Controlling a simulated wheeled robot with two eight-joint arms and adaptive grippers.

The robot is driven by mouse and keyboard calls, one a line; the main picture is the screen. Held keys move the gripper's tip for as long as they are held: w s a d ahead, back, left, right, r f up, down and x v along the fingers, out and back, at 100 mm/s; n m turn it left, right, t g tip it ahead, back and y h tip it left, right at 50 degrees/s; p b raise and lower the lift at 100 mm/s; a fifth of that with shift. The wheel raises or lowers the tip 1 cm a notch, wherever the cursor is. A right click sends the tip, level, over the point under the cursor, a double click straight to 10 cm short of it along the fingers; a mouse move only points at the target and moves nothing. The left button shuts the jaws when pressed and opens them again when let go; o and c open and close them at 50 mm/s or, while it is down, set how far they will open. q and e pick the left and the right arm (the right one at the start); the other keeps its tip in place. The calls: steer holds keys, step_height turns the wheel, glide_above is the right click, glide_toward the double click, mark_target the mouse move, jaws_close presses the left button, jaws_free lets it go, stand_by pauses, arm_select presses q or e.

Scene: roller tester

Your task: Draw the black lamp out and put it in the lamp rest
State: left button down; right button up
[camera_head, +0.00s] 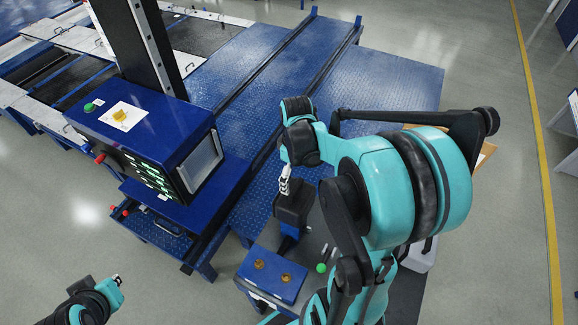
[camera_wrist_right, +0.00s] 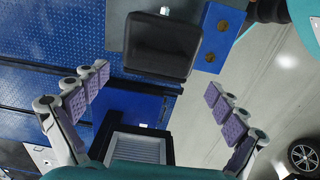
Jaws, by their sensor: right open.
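A black box-shaped thing (camera_head: 292,203), which looks like the black lamp, stands upright near the middle of the head view. It also shows in the right wrist view as a black square block (camera_wrist_right: 163,45) at the top centre. My right gripper (camera_head: 285,184) is at the black thing in the head view. In the wrist view its fingers (camera_wrist_right: 157,80) are spread wide with nothing between the pads. My left gripper (camera_head: 116,281) is at the bottom left over bare floor; its fingers are too small to read. I cannot tell which thing is the lamp rest.
A blue box with two gold discs (camera_head: 272,278) stands in front of the black thing. A blue console (camera_head: 140,125) with a screen stands to the left. Blue tread plates (camera_head: 375,85) lie behind. A green ball-like knob (camera_head: 321,268) is beside my right arm.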

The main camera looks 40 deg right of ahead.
mark_target(295, 185)
step_height(295, 185, down, 7)
steer(key=shift+r+b, duration=0.1)
steer(key=shift+b, duration=0.35)
steer(key=shift+s, duration=0.1)
steer(key=c, duration=1.9)
steer(key=shift+c, duration=0.2)
steer(key=shift+d+r, duration=0.15)
